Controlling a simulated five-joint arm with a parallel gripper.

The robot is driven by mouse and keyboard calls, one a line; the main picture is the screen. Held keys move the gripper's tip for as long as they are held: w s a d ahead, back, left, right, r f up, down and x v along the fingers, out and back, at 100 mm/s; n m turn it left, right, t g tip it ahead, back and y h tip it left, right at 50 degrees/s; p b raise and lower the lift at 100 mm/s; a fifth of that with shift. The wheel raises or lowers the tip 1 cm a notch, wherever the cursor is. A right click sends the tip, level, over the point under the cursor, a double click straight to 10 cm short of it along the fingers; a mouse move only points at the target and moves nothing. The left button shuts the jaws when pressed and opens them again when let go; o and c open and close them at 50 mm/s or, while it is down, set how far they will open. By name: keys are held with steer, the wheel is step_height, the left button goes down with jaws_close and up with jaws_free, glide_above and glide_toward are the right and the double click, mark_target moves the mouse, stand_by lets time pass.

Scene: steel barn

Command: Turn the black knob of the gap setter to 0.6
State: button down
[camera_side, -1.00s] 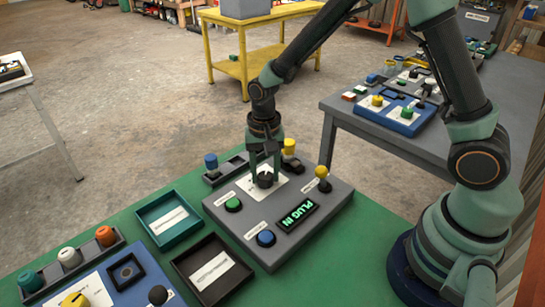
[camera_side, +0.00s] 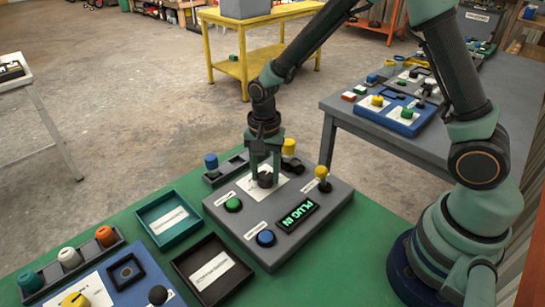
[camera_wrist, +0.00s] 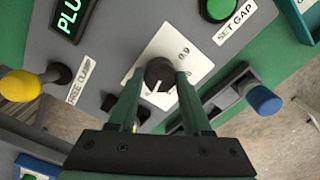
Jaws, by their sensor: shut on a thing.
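The gap setter (camera_side: 330,211) is a grey box on the green table. Its black knob (camera_side: 265,181) stands on a white dial plate (camera_wrist: 201,68), and the knob also shows in the wrist view (camera_wrist: 159,72). My gripper (camera_side: 265,175) points down with a finger on either side of the knob, shut on it; its fingers also show in the wrist view (camera_wrist: 159,80). A white mark on the knob points toward the lower side of the wrist view. "0.9" is readable on the dial; other figures are partly hidden or too small.
The box carries a display (camera_side: 297,218) reading "PLUG IN", a green button (camera_side: 233,204), a blue button (camera_side: 266,238) and a yellow-topped lever (camera_side: 322,173). A blue-topped peg (camera_side: 211,161) stands behind. A teal tray (camera_side: 147,214) and a black tray (camera_side: 182,267) lie left.

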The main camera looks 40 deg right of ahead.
mark_target(267, 174)
steer(key=shift+c, duration=1.7)
jaws_free()
step_height(267, 174, up, 12)
steer(key=shift+r, duration=0.15)
steer(key=s+d+r+n+t, duration=0.5)
steer(key=s+d+r+n, duration=0.2)
steer(key=s+n, duration=0.4)
steer(key=shift+d+r+t, duration=0.2)
steer(key=shift+r+t, duration=0.1)
steer(key=shift+r, duration=0.45)
